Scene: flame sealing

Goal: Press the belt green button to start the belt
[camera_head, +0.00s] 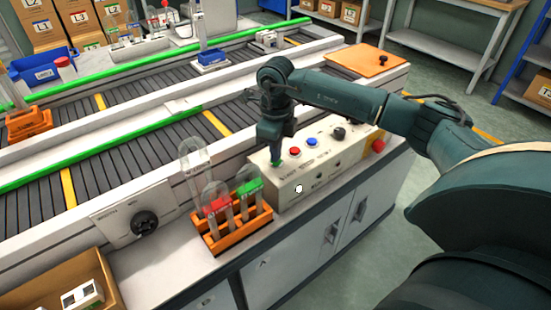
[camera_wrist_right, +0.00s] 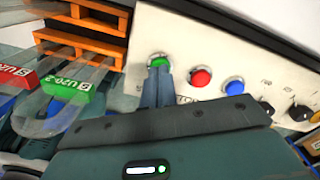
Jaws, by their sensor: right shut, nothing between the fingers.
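The green button (camera_wrist_right: 158,61) is on the sloped cream control panel (camera_head: 333,162), at the end of a row with a red button (camera_head: 295,152) and a blue button (camera_head: 311,141). My right gripper (camera_head: 277,160) points down at the green button, and its shut fingertips (camera_wrist_right: 160,72) overlap the button's lower edge in the right wrist view. Nothing is between the fingers. The fingers partly hide the button, and I cannot tell whether it is pressed in. The belt (camera_head: 130,153) runs behind the panel, with green edge strips. My left gripper is not in view.
An orange rack (camera_head: 234,236) with red- and green-labelled tubes stands just left of the panel. A large black knob (camera_head: 144,222) is further left. A red emergency-type button (camera_head: 378,146) sits at the panel's right end. A cardboard box (camera_head: 40,292) is at the lower left.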

